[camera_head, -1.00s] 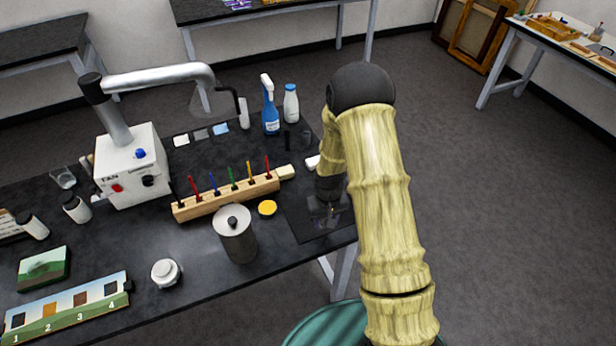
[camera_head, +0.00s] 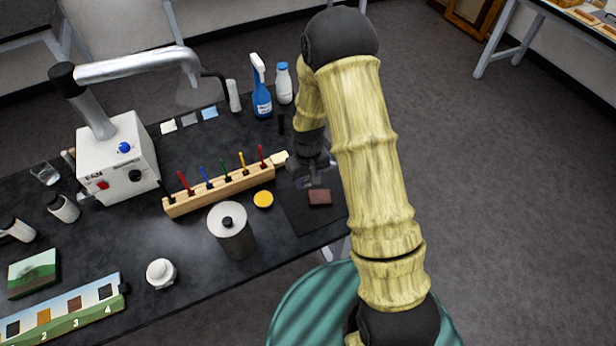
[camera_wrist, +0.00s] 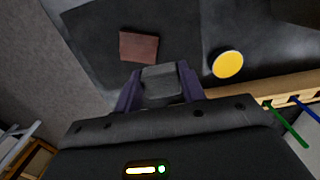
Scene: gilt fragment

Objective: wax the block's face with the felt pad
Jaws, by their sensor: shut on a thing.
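The block (camera_head: 320,198) is a small reddish-brown piece lying flat on a dark mat (camera_head: 298,214) at the table's right end. It also shows in the wrist view (camera_wrist: 138,46), with its upper face bare. My gripper (camera_head: 312,178) is just behind the block in the head view, apart from it. In the wrist view my gripper's purple fingers (camera_wrist: 158,90) are shut on a grey pad (camera_wrist: 161,79), which looks like the felt pad. A round yellow disc (camera_head: 263,199), perhaps wax, lies left of the mat and shows in the wrist view (camera_wrist: 228,64).
A wooden rack (camera_head: 222,189) with several coloured tools stands left of my gripper. A metal canister (camera_head: 232,238) stands in front of it. A blue spray bottle (camera_head: 261,92) and a white bottle (camera_head: 284,84) stand behind. A fan box (camera_head: 117,158) is at left.

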